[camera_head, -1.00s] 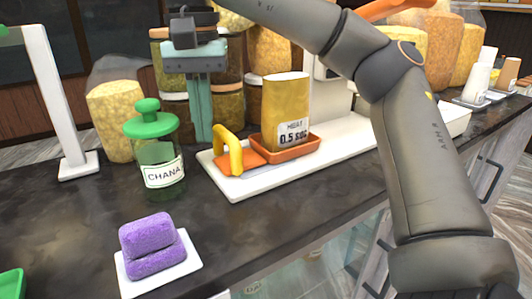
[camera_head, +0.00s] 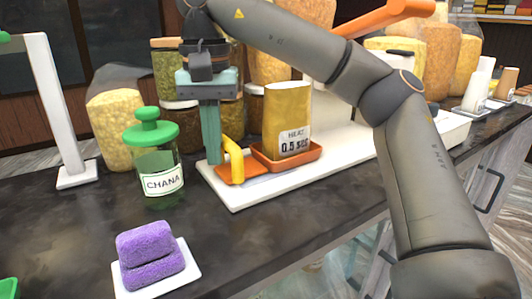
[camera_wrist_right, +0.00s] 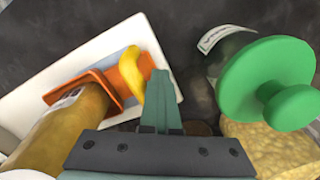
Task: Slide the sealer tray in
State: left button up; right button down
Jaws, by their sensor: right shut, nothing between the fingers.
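The sealer tray (camera_head: 310,153) is orange, with a yellow upright handle (camera_head: 233,160) at its left end. It lies on the white base (camera_head: 285,185) of the sealer, and a yellow pouch (camera_head: 286,120) labelled "HEAT 0.5 sec" stands in it. My right gripper (camera_head: 213,158) is shut and empty, fingers pointing down just left of the handle. In the right wrist view, its closed fingers (camera_wrist_right: 162,82) are close beside the handle (camera_wrist_right: 136,78); I cannot tell if they touch. My arm hides part of the sealer body. My left gripper is not in view.
A green-lidded CHANA jar (camera_head: 158,165) stands close left of the gripper. Purple blocks (camera_head: 150,252) sit on a white plate (camera_head: 190,275) in front. A white post (camera_head: 58,110) and filled jars stand behind. The dark counter between plate and sealer is clear.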

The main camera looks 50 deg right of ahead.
aim_at(293, 104)
jog(key=shift+s+d+p, duration=0.3)
jog(key=shift+d+p, duration=0.35)
jog(key=shift+d, duration=0.55)
jog(key=shift+s+d+p, duration=0.3)
jog(key=shift+d+p, duration=0.4)
jog(key=shift+d, duration=0.45)
jog(key=shift+s+d+p, duration=0.3)
jog(key=shift+d+p, duration=0.35)
jog(key=shift+d, duration=0.55)
jog(key=shift+s+d, duration=0.2)
jog(key=shift+d, duration=0.5)
jog(key=shift+s+d, duration=0.15)
jog(key=shift+d, duration=0.55)
jog(key=shift+s+d+f, duration=0.1)
jog(key=shift+s+d, duration=0.2)
jog(key=shift+d, duration=1)
jog(key=shift+s+d+r, duration=0.1)
jog(key=shift+s+d, duration=0.2)
jog(key=shift+d, duration=1)
jog(key=shift+s+d+f, duration=0.1)
jog(key=shift+s+d, duration=0.2)
jog(key=shift+d, duration=1)
jog(key=shift+w+a, duration=0.2)
jog(key=shift+a, duration=0.55)
jog(key=shift+w+a, duration=0.15)
jog(key=shift+a, duration=0.6)
jog(key=shift+r, duration=4.6)
